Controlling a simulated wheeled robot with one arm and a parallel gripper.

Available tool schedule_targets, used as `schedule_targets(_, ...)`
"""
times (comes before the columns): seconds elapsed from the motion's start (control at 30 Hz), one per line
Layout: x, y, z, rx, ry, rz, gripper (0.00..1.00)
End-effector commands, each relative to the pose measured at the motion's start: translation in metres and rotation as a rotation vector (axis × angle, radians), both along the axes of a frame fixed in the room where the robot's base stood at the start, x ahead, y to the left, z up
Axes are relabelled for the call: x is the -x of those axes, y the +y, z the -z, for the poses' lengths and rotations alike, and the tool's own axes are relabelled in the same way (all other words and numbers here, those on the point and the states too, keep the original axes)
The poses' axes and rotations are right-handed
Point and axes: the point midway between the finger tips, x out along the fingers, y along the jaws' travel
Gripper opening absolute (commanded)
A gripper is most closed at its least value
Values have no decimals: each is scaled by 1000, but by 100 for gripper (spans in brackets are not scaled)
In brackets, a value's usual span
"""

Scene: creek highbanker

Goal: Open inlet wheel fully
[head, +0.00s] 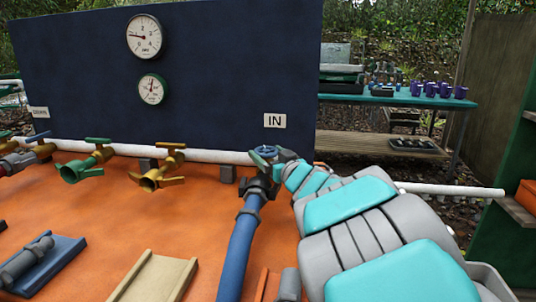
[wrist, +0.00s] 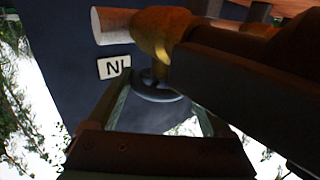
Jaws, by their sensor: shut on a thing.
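The inlet wheel (head: 266,151) is a small blue handwheel at the top of the valve under the "IN" label (head: 274,121). My gripper (head: 276,162) reaches it from the right, and my arm hides part of the valve. In the wrist view the wheel (wrist: 158,88) shows as a blue-grey ring below a brass valve body (wrist: 165,30). The fingers of my gripper (wrist: 163,105) lie on either side of the wheel, shut on it. The wrist view is dark, so the exact finger contact is hard to see.
A blue hose (head: 239,250) runs down from the valve. A brass tap (head: 158,178) and a green tap (head: 85,165) stand to the left over the orange bench (head: 110,215). Two gauges, one white (head: 144,36) and one green-rimmed (head: 152,89), hang on the dark blue panel (head: 215,65).

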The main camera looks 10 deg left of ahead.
Motion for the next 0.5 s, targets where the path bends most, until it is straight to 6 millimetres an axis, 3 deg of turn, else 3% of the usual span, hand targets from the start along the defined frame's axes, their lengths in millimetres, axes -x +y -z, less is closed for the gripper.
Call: schedule_targets(0.5, -5, -6, 0, 0, 0, -342, 29)
